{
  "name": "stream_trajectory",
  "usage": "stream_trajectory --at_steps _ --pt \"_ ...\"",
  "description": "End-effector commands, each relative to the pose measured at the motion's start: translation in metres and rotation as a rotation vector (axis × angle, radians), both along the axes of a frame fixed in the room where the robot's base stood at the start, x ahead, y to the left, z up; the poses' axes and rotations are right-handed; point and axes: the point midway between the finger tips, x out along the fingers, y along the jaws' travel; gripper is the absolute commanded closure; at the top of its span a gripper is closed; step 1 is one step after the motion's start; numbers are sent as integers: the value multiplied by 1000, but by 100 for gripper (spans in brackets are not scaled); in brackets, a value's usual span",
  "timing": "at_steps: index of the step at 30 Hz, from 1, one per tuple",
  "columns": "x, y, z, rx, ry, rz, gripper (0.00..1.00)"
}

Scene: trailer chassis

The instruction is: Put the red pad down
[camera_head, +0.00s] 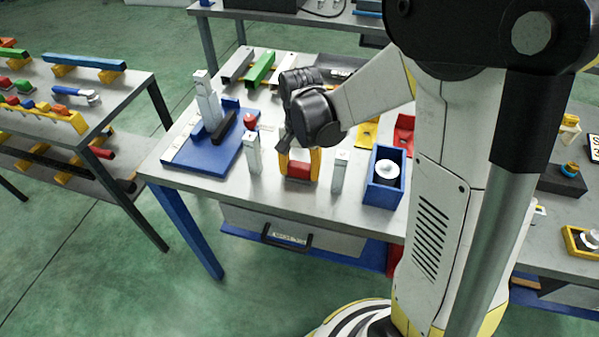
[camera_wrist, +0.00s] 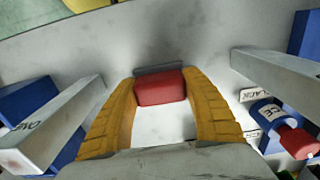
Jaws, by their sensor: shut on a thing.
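The red pad (camera_head: 299,170) is a small red block between the two yellow fingers of my gripper (camera_head: 299,168). In the wrist view the pad (camera_wrist: 160,88) sits between the fingertips, with a thin grey strip along its far edge. My gripper (camera_wrist: 160,95) is shut on the pad. It points down at the grey tabletop (camera_head: 230,188), between two upright grey posts, one on the left (camera_head: 254,153) and one on the right (camera_head: 339,171). I cannot tell whether the pad touches the table.
A blue fixture (camera_head: 205,155) with a tall grey post stands to the left, with a red round piece (camera_head: 250,120) beside it. A blue box (camera_head: 384,180) holding a white disc is to the right. Coloured bars (camera_head: 262,70) lie behind. The posts leave little side room.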

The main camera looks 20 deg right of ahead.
Motion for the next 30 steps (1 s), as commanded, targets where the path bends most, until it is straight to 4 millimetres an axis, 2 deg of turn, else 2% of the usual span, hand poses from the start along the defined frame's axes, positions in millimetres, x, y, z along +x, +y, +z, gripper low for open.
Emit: stream_trajectory --at_steps 9,10,12,23,26,30 --pt "0 0 -3 0 0 0 84" --pt "0 0 -3 0 0 0 43" --pt "0 0 -2 0 0 0 25" --pt "0 0 3 0 0 0 25" --pt "0 0 16 0 0 0 25" --pt "-1 0 48 0 0 0 25"
